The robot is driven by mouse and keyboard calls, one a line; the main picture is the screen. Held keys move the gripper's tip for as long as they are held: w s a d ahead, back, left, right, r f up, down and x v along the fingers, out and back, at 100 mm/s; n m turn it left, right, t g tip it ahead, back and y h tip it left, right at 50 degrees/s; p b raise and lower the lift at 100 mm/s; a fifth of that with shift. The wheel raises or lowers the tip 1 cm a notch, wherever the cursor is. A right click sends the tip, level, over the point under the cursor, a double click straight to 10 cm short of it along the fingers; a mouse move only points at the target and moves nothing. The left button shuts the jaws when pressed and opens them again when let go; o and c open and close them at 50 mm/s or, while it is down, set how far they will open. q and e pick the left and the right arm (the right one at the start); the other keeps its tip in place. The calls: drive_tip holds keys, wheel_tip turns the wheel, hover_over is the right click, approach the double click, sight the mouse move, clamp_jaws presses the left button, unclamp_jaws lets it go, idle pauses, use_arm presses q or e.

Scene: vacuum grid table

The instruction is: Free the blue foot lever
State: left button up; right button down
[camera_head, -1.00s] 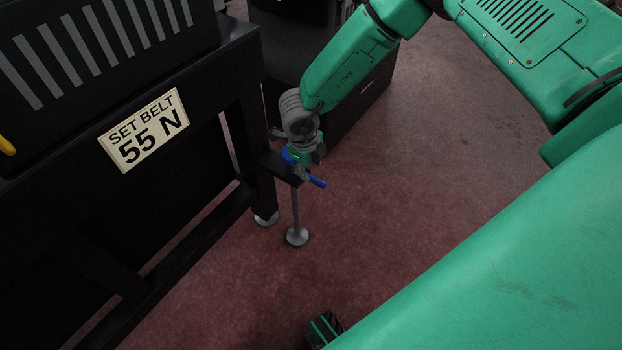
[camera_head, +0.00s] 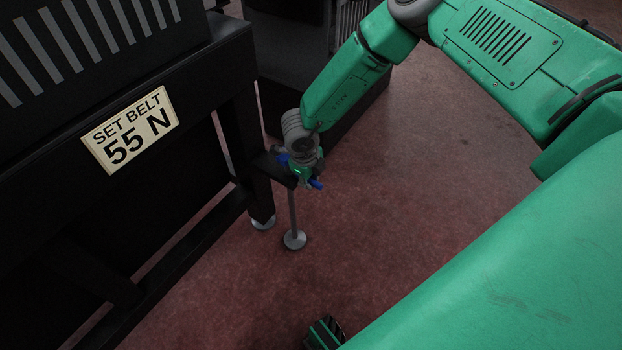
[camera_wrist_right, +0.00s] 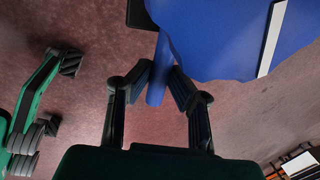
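The blue foot lever (camera_head: 316,184) sticks out at the dark frame's front corner, largely hidden by my right gripper (camera_head: 306,176). In the right wrist view the lever (camera_wrist_right: 157,85) is a short blue bar at the edge of a large blue surface (camera_wrist_right: 220,35). The right gripper's two fingers (camera_wrist_right: 163,75) stand on either side of the lever, tips very close to it. Floor shows between the bar and the lower parts of the fingers, so the gripper looks open. Contact at the tips cannot be made out.
A black machine frame (camera_head: 185,245) with a "SET BELT 55 N" plate (camera_head: 130,130) fills the left. A grey post on a round foot (camera_head: 294,240) stands under the lever's corner. A dark cabinet (camera_head: 290,60) stands behind my right arm. The reddish floor (camera_head: 430,150) is clear.

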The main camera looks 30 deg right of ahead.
drive_tip(key=shift+a+m, duration=0.3)
drive_tip(key=shift+m, duration=0.1)
drive_tip(key=a+m+p, duration=0.1)
drive_tip(key=a+m, duration=0.1)
drive_tip(key=m, duration=0.1)
drive_tip(key=a+m+g+p, duration=0.1)
drive_tip(key=a+m+p, duration=0.1)
drive_tip(key=m, duration=0.1)
drive_tip(key=shift+a+m, duration=0.1)
drive_tip(key=shift+m, duration=0.2)
drive_tip(key=shift+w+a+m+g, duration=0.25)
drive_tip(key=shift+w+a+m, duration=0.25)
drive_tip(key=shift+m, duration=0.6)
drive_tip(key=shift+w+a+m+g, duration=0.2)
drive_tip(key=shift+w+a+m, duration=0.1)
drive_tip(key=shift+a+m, duration=0.65)
drive_tip(key=shift+w+a+m+g, duration=0.25)
drive_tip(key=shift+w+a+m, duration=0.15)
drive_tip(key=shift+m, duration=0.85)
drive_tip(key=shift+w+r+y, duration=0.1)
drive_tip(key=shift+y, duration=0.2)
drive_tip(key=c, duration=1.5)
unclamp_jaws()
drive_tip(key=shift+o, duration=0.2)
